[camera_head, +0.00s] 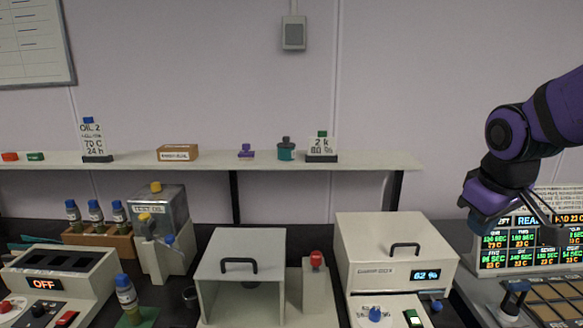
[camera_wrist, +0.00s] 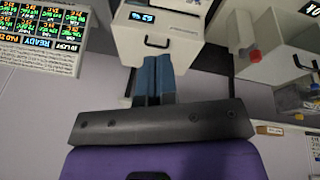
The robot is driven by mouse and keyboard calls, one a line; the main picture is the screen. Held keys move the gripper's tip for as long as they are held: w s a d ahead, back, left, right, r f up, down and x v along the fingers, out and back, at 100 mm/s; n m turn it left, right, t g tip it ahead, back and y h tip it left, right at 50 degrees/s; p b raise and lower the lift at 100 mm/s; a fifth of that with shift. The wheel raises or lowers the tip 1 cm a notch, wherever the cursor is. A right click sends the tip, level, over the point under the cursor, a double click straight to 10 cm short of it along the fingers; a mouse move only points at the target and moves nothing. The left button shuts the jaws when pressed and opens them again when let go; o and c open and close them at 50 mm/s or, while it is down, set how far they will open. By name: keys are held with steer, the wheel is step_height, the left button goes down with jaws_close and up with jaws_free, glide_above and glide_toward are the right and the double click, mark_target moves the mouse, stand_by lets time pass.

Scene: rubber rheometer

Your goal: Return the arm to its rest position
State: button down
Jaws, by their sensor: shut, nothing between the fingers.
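My purple and black arm comes in from the right edge in the head view, bent at its elbow. My gripper (camera_head: 540,222) hangs in front of the lit display panel at the right, above the bench. In the wrist view, my gripper (camera_wrist: 153,62) shows as two blue-grey fingers pressed side by side. It is shut and holds nothing. The fingers overlap the front of a white box with a blue readout in that view, but they do not visibly touch it.
A display panel (camera_head: 500,250) stands behind my gripper. A white box reading 62 % (camera_head: 395,250) is left of it.

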steer(key=s+a+r+m+t+y, duration=0.1)
steer(key=s+r, duration=0.5)
steer(key=s, duration=0.7)
steer(key=shift+a+m+t, duration=0.4)
steer(key=shift+a+m, duration=0.05)
steer(key=shift+m, duration=0.95)
steer(key=shift+s+r, duration=0.1)
